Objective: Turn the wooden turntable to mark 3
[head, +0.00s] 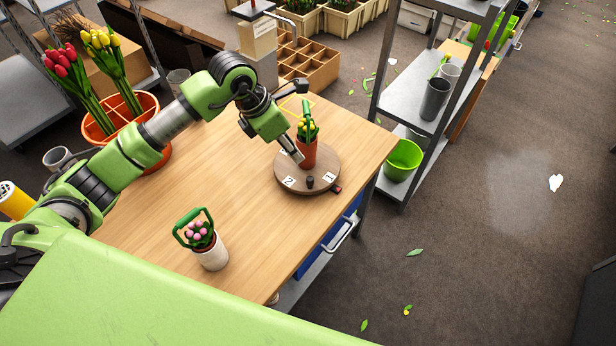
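The round wooden turntable (325,176) lies on the wooden table near its right edge. Labels 2 (289,182) and 1 (328,176) face the front; I cannot make out a label 3. A short dark peg (310,182) stands near the front rim. A small black and red piece (337,189) sits at the right front rim, nearer label 1. A terracotta pot (307,153) with yellow tulips and a green handle stands on the turntable. My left gripper (298,157) points down just left of the pot, over the turntable. Contact and finger spacing are unclear. My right gripper is out of view.
A white pot (212,256) with pink tulips and a green handle stands at the table's front. An orange divided tub (149,104) with red and yellow tulips stands at the back left. A metal shelf (408,103) stands right of the table. The table's middle is clear beneath my arm.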

